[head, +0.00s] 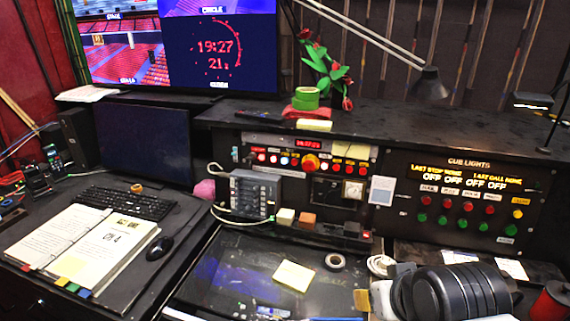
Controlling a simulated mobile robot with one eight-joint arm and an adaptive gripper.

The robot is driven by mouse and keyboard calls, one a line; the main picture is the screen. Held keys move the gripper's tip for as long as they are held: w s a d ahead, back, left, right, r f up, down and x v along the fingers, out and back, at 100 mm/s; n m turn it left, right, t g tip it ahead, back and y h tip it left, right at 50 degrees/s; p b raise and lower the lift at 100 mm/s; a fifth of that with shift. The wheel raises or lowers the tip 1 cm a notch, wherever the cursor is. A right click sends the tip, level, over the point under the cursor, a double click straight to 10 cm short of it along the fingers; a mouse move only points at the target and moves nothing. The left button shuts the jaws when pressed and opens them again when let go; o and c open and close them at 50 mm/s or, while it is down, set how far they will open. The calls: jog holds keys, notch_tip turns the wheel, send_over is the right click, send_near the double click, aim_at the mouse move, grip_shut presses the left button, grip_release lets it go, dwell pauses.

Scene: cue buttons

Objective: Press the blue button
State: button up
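A row of small lit buttons (273,159) sits on the front of the black console, left of a larger orange-red knob (311,162). Most look red. One or two near the middle of the row look pale, white or bluish (284,161), but they are too small to tell which is blue. The cue lights panel (465,200) at the right has red, yellow and green buttons, and I make out no clear blue one there. My gripper is not in view.
A dark glossy screen (235,285) with a yellow note (294,275) lies below the console. A bulky black rounded object (460,293) stands at the lower right. An open binder (85,245), keyboard (125,202) and mouse (159,248) are at the left. A lamp (430,84) hangs above the console.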

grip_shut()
